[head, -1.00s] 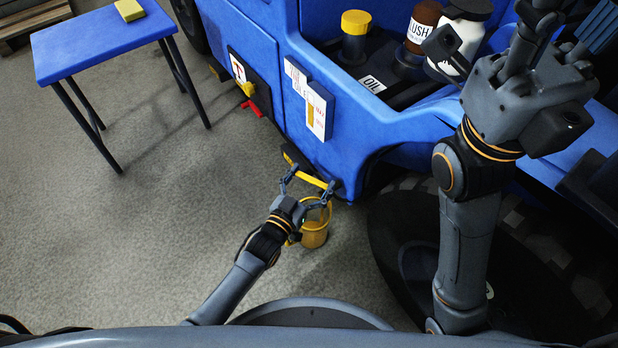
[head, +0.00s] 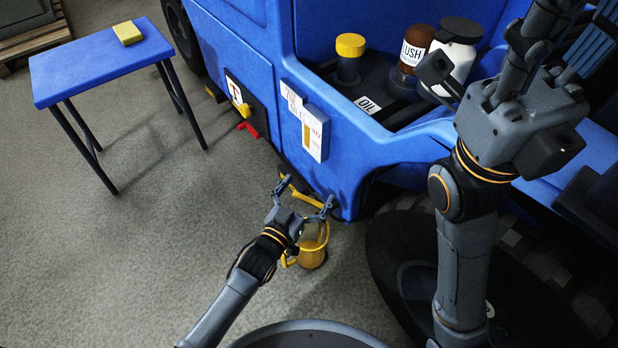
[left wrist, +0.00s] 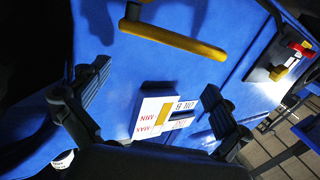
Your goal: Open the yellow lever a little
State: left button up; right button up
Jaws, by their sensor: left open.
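The yellow lever (left wrist: 178,38) is on the blue vehicle's side. In the left wrist view it runs slantwise across the top, from a mount at upper left to a free end at right. In the head view only a bit of the lever (head: 300,196) shows, low on the vehicle by my left gripper (head: 305,200). My left gripper is open, its fingers spread and empty in the left wrist view (left wrist: 148,88). The lever lies beyond the fingertips; contact cannot be judged. My right gripper (head: 535,35) is raised at upper right, its fingertips unclear.
A yellow bucket (head: 313,254) stands on the floor below my left gripper. A red handle (head: 248,129) and an oil gauge (head: 315,133) are on the vehicle's side. A blue table (head: 100,62) with a yellow sponge (head: 127,33) stands at left. Floor between is clear.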

aim_at(309, 199)
pick_arm(q)
notch_tip(309, 199, up, 6)
jog(key=shift+f, duration=0.1)
